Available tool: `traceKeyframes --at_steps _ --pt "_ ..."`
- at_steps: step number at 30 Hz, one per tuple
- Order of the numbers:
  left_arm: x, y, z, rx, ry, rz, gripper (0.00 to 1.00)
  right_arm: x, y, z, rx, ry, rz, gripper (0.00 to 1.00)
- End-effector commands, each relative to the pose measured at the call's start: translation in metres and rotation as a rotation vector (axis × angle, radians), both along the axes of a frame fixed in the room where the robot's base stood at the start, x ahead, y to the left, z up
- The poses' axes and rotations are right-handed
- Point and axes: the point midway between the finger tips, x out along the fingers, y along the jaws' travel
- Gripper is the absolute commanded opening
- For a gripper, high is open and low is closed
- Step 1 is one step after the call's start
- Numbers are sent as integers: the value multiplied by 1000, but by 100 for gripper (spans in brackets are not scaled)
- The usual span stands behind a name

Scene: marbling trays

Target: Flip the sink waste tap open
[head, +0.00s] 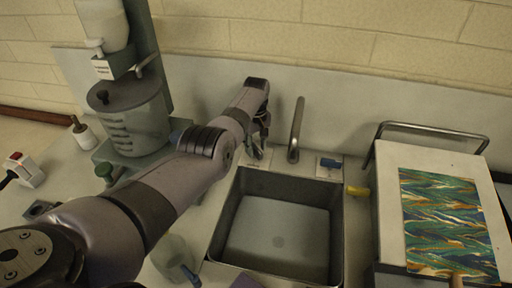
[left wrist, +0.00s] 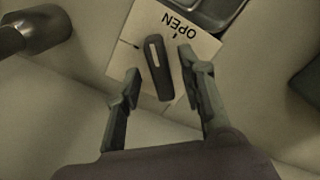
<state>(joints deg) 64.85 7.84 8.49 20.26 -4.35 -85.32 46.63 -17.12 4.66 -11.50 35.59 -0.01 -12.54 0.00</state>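The waste tap is a dark lever with a pale stripe (left wrist: 158,72) on a white plate (left wrist: 202,46) marked OPEN, which reads upside down in the left wrist view. The striped end lies to the left of the word OPEN, not in line with it. My left gripper (left wrist: 158,62) is open, with one finger on each side of the lever and visible gaps to both. In the head view my left gripper (head: 259,145) is over the plate (head: 256,163) behind the sink's left corner and hides the lever. My right gripper is not in view.
The grey sink (head: 274,275) is empty. A lidded container (head: 132,118) is at left.

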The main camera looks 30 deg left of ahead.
Motion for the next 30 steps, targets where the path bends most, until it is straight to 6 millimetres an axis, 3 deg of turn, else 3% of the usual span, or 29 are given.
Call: traceKeyframes --at_steps 9,26,30 --pt "0 0 -2 1 -1 1 37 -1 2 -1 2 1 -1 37" --pt "0 0 -2 1 -1 0 0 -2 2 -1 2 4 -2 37" --pt "0 0 -2 1 -1 0 0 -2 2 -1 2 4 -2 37"
